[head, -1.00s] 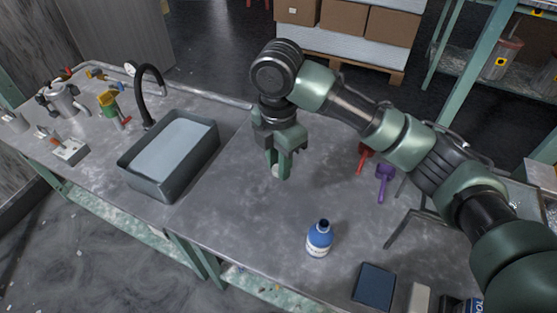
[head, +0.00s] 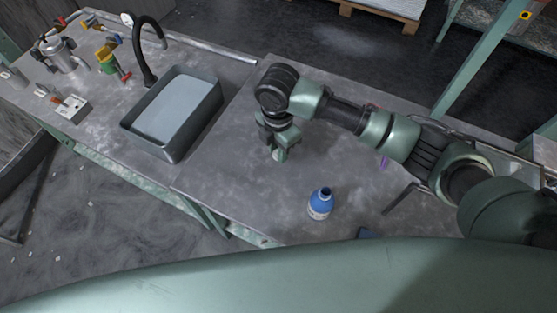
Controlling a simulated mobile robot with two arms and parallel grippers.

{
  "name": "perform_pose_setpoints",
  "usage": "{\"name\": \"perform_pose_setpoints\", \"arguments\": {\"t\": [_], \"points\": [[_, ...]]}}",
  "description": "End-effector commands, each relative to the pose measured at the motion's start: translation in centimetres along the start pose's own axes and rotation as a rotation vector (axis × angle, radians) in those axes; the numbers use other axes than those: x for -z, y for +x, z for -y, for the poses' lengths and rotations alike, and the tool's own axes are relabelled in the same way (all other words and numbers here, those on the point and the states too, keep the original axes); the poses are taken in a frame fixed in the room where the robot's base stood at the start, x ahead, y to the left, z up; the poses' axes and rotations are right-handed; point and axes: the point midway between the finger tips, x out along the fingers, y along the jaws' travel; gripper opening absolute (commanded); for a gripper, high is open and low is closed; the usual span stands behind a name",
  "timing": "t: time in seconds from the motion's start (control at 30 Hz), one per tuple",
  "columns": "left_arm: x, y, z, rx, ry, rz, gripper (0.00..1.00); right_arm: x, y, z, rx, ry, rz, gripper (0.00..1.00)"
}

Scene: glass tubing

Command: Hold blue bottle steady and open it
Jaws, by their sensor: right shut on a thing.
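The blue bottle (head: 320,204) stands upright on the grey worktop, with a white label low on its side. Its neck shows no lid, and the top looks dark and open. My right gripper (head: 278,155) points down, to the left of and behind the bottle, apart from it. It is shut on a small white piece at its fingertips, which looks like a cap, mostly hidden by the fingers. It is close above the worktop; I cannot tell if the piece touches it. My left gripper is out of view.
A grey sink basin (head: 172,112) with a black tap (head: 145,50) lies to the left. A purple tool (head: 384,161) is partly hidden behind my right arm. A dark blue box (head: 368,233) shows at the front edge. The worktop between basin and bottle is clear.

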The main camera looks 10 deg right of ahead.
Motion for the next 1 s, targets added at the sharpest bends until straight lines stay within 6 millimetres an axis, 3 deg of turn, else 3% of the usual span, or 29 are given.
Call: {"name": "perform_pose_setpoints", "arguments": {"t": [0.1,0.27,0.5,0.9,0.93,1.0], "points": [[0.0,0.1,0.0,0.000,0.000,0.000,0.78,0.0,1.6,0.0,0.001,0.000,0.000,0.00],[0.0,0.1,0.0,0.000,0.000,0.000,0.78,0.1,2.5,0.0,0.000,-0.001,-0.001,0.00],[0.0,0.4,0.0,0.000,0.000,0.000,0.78,0.0,5.9,0.0,0.002,0.000,0.000,0.00],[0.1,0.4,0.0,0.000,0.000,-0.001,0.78,0.0,6.6,0.0,-0.001,-0.001,0.000,0.00],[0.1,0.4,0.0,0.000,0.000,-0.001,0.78,0.0,6.6,0.0,-0.001,-0.001,0.000,0.28],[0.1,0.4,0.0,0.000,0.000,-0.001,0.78,0.0,6.5,0.0,-0.001,-0.001,0.000,0.47]]}}
